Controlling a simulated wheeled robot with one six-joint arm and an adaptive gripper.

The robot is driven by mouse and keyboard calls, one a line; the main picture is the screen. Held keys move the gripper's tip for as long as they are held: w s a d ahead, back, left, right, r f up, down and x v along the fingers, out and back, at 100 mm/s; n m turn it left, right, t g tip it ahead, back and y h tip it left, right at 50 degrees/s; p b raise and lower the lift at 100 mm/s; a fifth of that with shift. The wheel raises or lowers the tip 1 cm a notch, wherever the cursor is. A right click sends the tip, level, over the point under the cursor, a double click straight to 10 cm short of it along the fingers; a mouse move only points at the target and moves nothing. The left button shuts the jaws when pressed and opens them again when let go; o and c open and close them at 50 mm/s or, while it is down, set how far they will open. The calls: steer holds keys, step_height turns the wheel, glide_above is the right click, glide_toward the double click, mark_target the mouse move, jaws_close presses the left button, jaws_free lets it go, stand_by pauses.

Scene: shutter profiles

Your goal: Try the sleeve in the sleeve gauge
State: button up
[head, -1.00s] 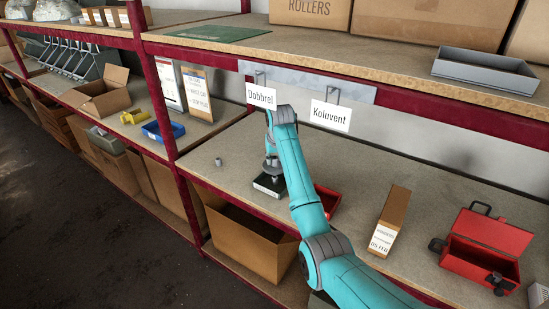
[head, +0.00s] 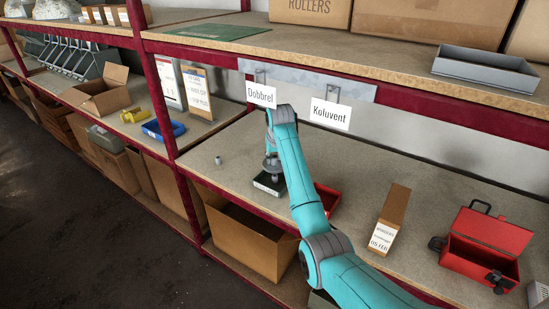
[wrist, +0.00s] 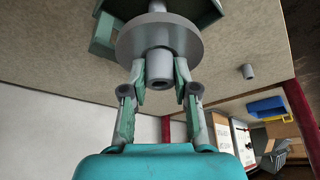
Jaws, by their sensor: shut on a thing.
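My gripper (wrist: 159,80) is shut on a grey sleeve (wrist: 160,68), with a finger on each side of its hollow near end. A wide grey disc (wrist: 130,42) sits just beyond the fingertips, with a narrower grey stem past it. The sleeve gauge appears to be the dark block (head: 268,185) with a white front label on the shelf; its green edge shows behind the disc in the wrist view (wrist: 103,35). In the head view, the grey disc is over the block. Whether the stem is inside the gauge or above it, I cannot tell.
A small grey cylinder (head: 218,160) stands on the shelf to the left. A red bin (head: 329,198) is partly behind my arm. A brown carton (head: 390,219) and an open red toolbox (head: 482,250) stand to the right. Hanging signs (head: 330,114) are behind my arm.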

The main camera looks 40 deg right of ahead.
stand_by(0.3)
steer(key=o, duration=0.9)
steer(key=shift+v, duration=3.75)
